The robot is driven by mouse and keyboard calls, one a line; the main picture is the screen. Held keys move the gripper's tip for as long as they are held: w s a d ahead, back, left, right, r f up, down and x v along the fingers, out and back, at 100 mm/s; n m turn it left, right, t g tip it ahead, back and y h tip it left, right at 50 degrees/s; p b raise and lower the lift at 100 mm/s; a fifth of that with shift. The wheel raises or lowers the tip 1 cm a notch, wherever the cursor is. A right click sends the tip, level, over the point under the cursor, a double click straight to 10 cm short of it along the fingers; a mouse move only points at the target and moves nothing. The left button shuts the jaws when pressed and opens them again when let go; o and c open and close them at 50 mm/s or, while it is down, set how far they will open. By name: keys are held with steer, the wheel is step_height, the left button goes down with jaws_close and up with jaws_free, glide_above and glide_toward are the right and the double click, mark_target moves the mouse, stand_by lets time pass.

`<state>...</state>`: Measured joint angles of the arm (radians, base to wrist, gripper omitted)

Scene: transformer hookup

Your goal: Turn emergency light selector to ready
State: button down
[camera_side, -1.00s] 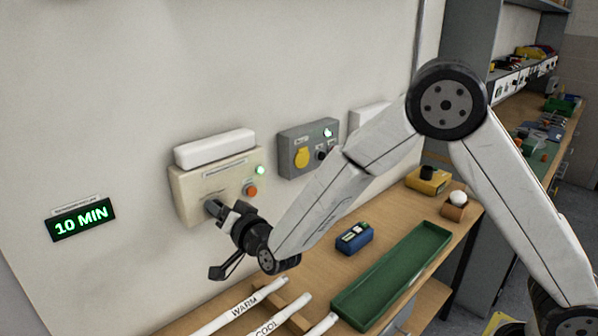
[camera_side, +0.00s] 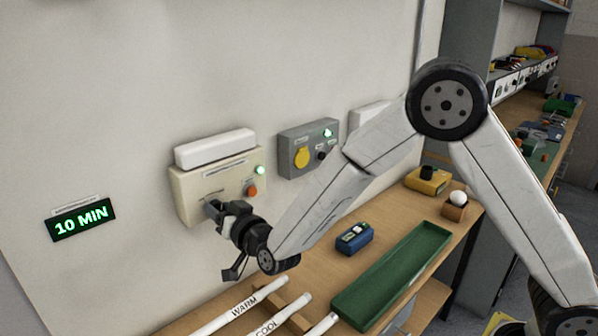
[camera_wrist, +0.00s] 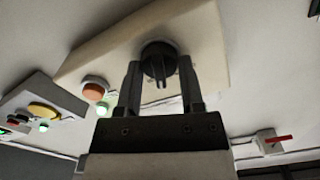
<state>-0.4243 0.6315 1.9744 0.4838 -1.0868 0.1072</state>
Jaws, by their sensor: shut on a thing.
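The emergency light unit (camera_side: 190,185) is a cream box on the wall with a white lamp bar on top, a lit green lamp (camera_side: 261,170) and an orange button (camera_side: 252,191). In the wrist view, its black round selector (camera_wrist: 159,60) sits between the two fingers of my gripper (camera_wrist: 160,72), which are shut on it. In the side view, my gripper (camera_side: 212,207) is at the lower front of the box and mostly hides the selector. The position labels around the selector cannot be read.
A grey box (camera_side: 309,148) with a yellow button is on the wall to the right. A green display (camera_side: 81,219) reads 10 MIN at left. The bench below carries a green tray (camera_side: 395,270), a blue device (camera_side: 354,238) and white tubes (camera_side: 240,305) marked WARM and COOL.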

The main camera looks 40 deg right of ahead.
steer(key=shift+n, duration=1.9)
steer(key=shift+c, duration=1.2)
jaws_free()
steer(key=shift+s, duration=0.15)
steer(key=s, duration=0.7)
steer(key=shift+s, duration=0.3)
